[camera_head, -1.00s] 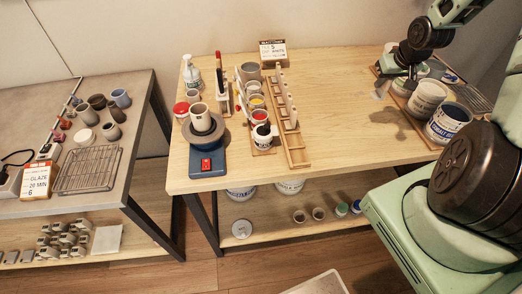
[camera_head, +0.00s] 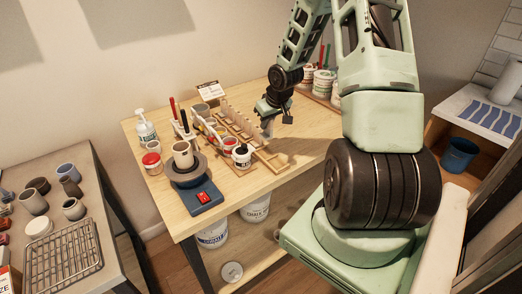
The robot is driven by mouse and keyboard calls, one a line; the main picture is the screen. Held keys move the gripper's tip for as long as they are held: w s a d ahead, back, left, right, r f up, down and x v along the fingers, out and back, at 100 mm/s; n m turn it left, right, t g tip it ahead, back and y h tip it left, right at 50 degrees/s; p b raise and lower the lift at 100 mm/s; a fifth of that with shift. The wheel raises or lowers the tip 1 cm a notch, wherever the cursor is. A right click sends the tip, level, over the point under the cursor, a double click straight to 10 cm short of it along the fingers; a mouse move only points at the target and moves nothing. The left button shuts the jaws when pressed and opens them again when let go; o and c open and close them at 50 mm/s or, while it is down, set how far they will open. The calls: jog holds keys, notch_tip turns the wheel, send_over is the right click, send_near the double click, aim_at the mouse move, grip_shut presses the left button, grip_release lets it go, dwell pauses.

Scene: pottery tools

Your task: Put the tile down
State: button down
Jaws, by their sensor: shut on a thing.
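My gripper (camera_head: 268,115) is over the wooden table, just right of the slatted wooden rack (camera_head: 268,157). It points down and is shut on a small pale grey tile (camera_head: 267,129), which shows only partly beneath the fingers. The tile hangs close to the right side of the rack. I cannot tell whether it touches the rack or the table.
A blue wheel (camera_head: 198,199) carries a cup (camera_head: 183,155). Labelled tubs (camera_head: 322,84) stand at the back right. The tabletop (camera_head: 305,143) right of the rack is bare.

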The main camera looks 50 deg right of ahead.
notch_tip(320, 180, down, 7)
jog(key=shift+f+p, duration=0.2)
jog(key=shift+p, duration=0.2)
jog(key=shift+f, duration=0.1)
jog(key=c, duration=1.5)
grip_release()
